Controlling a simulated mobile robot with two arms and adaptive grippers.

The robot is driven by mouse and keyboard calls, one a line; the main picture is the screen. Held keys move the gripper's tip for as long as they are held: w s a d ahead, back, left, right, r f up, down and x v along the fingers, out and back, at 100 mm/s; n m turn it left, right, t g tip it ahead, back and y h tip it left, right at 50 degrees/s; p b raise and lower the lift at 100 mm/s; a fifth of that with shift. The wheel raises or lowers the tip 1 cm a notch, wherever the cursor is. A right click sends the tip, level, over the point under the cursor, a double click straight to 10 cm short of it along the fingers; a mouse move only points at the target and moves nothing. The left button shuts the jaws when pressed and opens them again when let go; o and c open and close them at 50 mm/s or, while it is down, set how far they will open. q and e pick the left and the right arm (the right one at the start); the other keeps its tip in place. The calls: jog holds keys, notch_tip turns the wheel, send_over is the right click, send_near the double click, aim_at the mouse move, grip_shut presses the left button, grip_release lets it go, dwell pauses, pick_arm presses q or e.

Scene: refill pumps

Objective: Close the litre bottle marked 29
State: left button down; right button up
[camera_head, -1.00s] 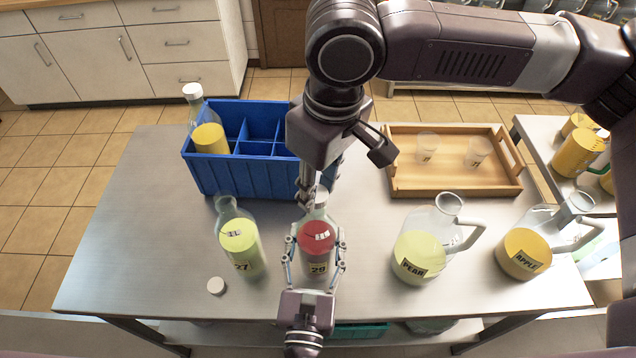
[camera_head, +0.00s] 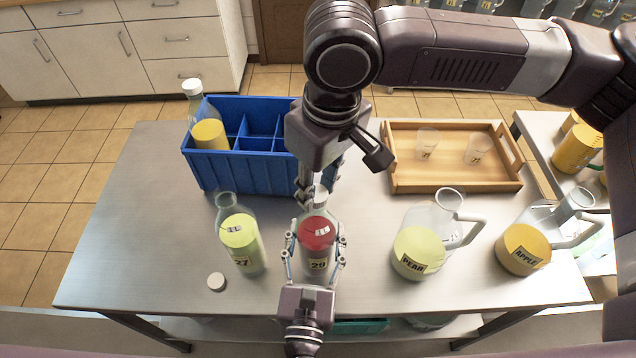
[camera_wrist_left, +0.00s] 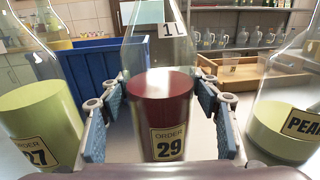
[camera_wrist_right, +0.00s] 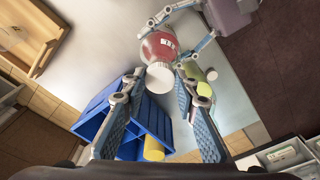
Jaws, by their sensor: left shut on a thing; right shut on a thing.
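The litre bottle marked 29 (camera_head: 317,233), with red contents, stands upright on the steel table. My left gripper (camera_head: 318,240) is shut around its body from the front. The left wrist view shows the pads on both sides of bottle 29 (camera_wrist_left: 163,115), with its top cut off. My right gripper (camera_head: 310,190) comes down from above at the bottle's neck. In the right wrist view, a white cap (camera_wrist_right: 160,77) sits at the top of the bottle between the right fingertips, which are shut on it. I cannot tell how tightly it sits on the neck.
Bottle 27 (camera_head: 239,240) stands open to the left, with a loose white cap (camera_head: 216,281) nearby. A blue crate (camera_head: 240,172) is behind it. Pear (camera_head: 420,255) and apple (camera_head: 527,250) jugs stand right. A wooden tray (camera_head: 455,185) holds two cups.

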jog(key=m, duration=0.6)
jog(key=shift+a+h, duration=0.1)
jog(key=shift+h, duration=0.3)
jog(key=m, duration=0.7)
jog(key=shift+a+h, duration=0.1)
jog(key=shift+h, duration=0.3)
jog(key=m, duration=1.2)
jog(key=shift+w+g+h, duration=0.15)
jog(key=shift+g+h, duration=0.25)
jog(key=o, duration=0.7)
